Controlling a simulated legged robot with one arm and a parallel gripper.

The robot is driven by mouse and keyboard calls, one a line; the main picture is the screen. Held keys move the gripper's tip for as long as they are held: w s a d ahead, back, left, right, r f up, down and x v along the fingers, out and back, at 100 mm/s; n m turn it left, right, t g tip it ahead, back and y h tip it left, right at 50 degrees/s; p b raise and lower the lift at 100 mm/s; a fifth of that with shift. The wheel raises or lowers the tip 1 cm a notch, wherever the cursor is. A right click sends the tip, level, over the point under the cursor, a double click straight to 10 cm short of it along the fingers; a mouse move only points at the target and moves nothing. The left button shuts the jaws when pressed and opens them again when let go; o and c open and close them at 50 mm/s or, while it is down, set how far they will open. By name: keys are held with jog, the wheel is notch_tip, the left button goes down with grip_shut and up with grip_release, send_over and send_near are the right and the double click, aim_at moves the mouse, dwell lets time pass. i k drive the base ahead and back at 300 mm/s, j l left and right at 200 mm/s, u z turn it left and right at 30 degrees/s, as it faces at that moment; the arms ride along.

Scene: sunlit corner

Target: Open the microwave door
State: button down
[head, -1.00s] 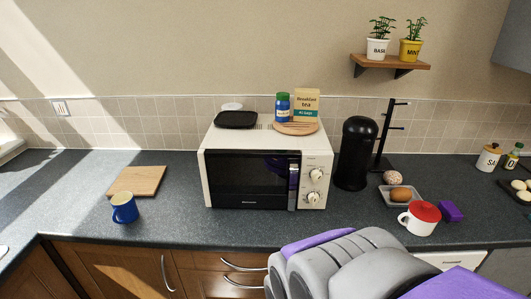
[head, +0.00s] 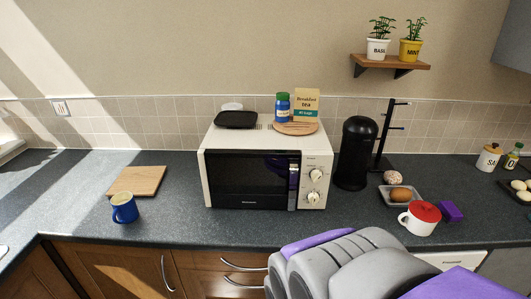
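The white microwave (head: 266,137) stands on the dark counter in the middle of the head view. Its dark-windowed door (head: 240,178) is shut. The upright door handle (head: 293,184) is at the door's right edge, beside the panel with two round knobs (head: 314,186). Purple shows on the handle and in the door glass; it looks like a reflection. My grey and purple arm fills the lower right, in front of the counter. My gripper cannot be made out in this view.
On the microwave are a black tray (head: 237,120), a blue jar (head: 282,107), a tea box (head: 306,103) and a wooden board (head: 296,128). A black canister (head: 354,153) stands close to its right. A blue mug (head: 124,207) and cutting board (head: 137,181) lie left. The counter before the microwave is clear.

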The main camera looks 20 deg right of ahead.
aim_at(231, 178)
jog(key=j+z, duration=0.15)
jog(key=j, duration=0.65)
jog(key=k+j+z, duration=0.15)
jog(key=j, duration=0.65)
jog(key=i, duration=0.05)
